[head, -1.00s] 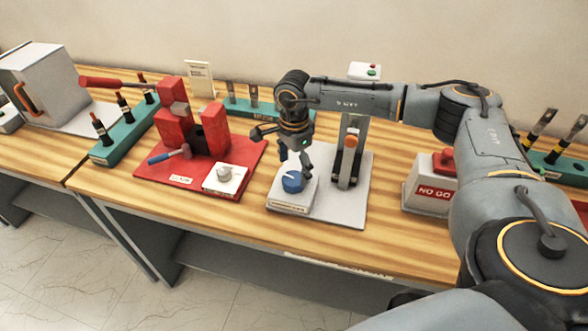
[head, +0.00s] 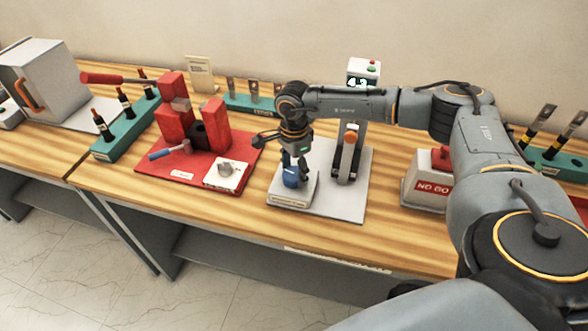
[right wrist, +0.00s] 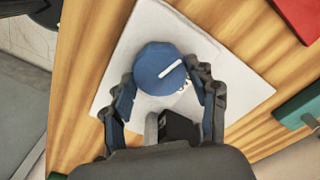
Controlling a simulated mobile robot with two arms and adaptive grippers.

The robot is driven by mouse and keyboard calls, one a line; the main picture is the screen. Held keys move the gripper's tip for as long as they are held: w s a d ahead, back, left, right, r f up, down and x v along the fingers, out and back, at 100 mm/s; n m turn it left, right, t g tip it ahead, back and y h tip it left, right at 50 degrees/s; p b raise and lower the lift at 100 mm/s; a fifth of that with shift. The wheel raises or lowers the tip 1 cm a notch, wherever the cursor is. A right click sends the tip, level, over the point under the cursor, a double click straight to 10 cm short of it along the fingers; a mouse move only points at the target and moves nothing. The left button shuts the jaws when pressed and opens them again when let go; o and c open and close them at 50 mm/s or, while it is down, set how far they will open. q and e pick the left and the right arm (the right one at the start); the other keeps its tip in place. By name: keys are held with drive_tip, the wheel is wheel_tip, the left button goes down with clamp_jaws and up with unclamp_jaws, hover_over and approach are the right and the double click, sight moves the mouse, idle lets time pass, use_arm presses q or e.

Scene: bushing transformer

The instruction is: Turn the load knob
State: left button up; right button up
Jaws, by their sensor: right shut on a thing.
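The load knob (head: 291,177) is blue and round and sits on a light grey box (head: 292,197) at the front of a grey base plate. In the right wrist view the knob (right wrist: 165,69) shows a white pointer line slanting up to the right. My right gripper (head: 294,174) points down over the knob, its fingers at the knob's sides. In the right wrist view my right gripper (right wrist: 164,90) has one finger on each side of the knob and is shut on it. My left gripper is not in view.
A post with an orange-red knob (head: 351,138) stands behind on the grey plate (head: 341,207). A red press stand (head: 200,131) with a grey knob on a white box (head: 225,175) is to the left. A "NO GO" box (head: 430,182) is to the right.

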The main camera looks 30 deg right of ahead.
drive_tip(key=m+b, duration=0.2)
drive_tip(key=m, duration=0.1)
drive_tip(key=shift+f+m, duration=0.15)
drive_tip(key=shift+m, duration=0.25)
drive_tip(key=m+b, duration=0.3)
drive_tip(key=m, duration=0.3)
drive_tip(key=m+b, duration=0.2)
drive_tip(key=m, duration=0.3)
drive_tip(key=shift+m, duration=0.3)
drive_tip(key=shift+r+m+b, duration=0.2)
drive_tip(key=shift+m+b, duration=0.65)
drive_tip(key=shift+m, duration=1.65)
drive_tip(key=o, duration=1.2)
drive_tip(key=shift+c, duration=0.2)
